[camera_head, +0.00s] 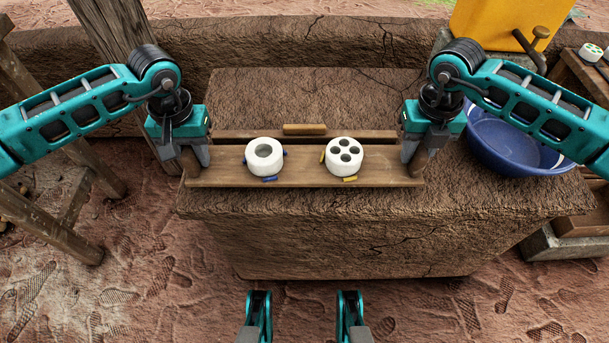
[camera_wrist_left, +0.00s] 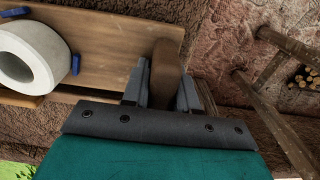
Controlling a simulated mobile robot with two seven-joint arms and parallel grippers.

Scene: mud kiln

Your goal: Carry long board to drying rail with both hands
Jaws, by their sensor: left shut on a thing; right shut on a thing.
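The long wooden board (camera_head: 305,177) lies level over the front part of a mud block, carrying two white round pieces. The left piece (camera_head: 264,157) has one wide opening and blue pegs around it. The right piece (camera_head: 344,156) has several round holes and yellow pegs. My left gripper (camera_head: 193,165) is shut on the board's left end; the left wrist view shows its fingers (camera_wrist_left: 160,88) around a wooden handle there. My right gripper (camera_head: 414,160) is shut on the right end. I cannot tell whether the board touches the block. The drying rail is not clearly identifiable.
The mud block (camera_head: 330,235) has a cracked top. Behind the board lies a wooden strip with a small wooden handle (camera_head: 304,129). A blue basin (camera_head: 510,148) and yellow container (camera_head: 500,22) stand at right. A wooden frame (camera_head: 50,225) stands at left.

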